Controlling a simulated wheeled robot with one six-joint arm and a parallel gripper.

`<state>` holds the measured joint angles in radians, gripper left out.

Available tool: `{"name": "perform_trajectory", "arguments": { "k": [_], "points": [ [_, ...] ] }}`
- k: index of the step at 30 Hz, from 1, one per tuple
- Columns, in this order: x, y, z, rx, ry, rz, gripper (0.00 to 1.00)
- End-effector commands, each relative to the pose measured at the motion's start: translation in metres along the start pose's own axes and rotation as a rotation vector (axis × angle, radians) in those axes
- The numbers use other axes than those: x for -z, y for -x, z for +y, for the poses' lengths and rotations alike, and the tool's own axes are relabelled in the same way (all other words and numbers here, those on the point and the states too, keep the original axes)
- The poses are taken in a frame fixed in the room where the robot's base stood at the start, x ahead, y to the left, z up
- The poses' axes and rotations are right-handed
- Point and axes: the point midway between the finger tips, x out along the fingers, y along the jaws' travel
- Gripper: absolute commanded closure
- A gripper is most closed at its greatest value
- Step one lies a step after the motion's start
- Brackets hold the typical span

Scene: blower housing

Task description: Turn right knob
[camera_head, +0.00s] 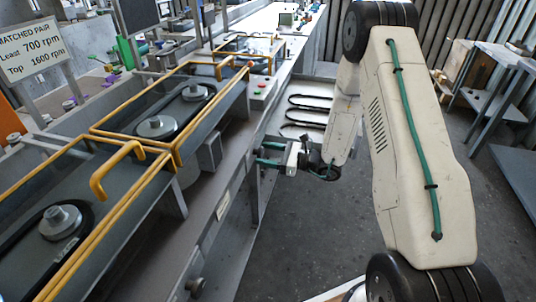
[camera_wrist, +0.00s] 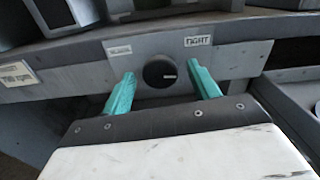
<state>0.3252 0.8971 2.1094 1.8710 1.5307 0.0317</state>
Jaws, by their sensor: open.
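In the wrist view a round dark knob (camera_wrist: 159,73) with a short pale mark sits on a grey front panel. A white label reading RIGHT (camera_wrist: 198,41) is above and to the right of it, and a second, unreadable label (camera_wrist: 118,50) is above and to the left. My gripper (camera_head: 262,154) is open, with its teal fingers pointing at the bench front in the head view. In the wrist view the fingers appear on either side of the knob, with visible gaps. I cannot tell how far their tips are from the panel. The knob is not made out in the head view.
The long bench carries yellow guard rails (camera_head: 137,147) over belts and pulleys (camera_head: 157,127). Another knob (camera_head: 195,287) is low on the near bench front. Another label (camera_wrist: 17,74) is at the left of the panel. Open floor (camera_head: 300,235) lies right of the bench.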

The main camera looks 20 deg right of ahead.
Motion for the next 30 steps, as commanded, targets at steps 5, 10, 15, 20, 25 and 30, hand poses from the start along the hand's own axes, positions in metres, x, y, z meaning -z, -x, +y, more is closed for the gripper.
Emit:
{"name": "perform_trajectory", "arguments": {
  "k": [5, 10, 15, 20, 25, 30],
  "points": [
    [0.0, 0.0008, -0.0003, 0.001, 0.0, 0.0, 0.76],
    [0.0001, 0.0012, -0.0005, 0.001, 0.001, 0.0, 0.84],
    [0.0001, 0.0015, -0.0006, 0.001, 0.021, 0.0, 0.84],
    [0.0001, 0.0017, -0.0006, 0.001, 0.083, 0.0, 0.84],
    [0.0002, 0.0019, -0.0006, 0.002, 0.2, 0.001, 0.84],
    [0.0002, 0.002, -0.0006, 0.002, 0.354, 0.001, 0.84]
  ]
}}
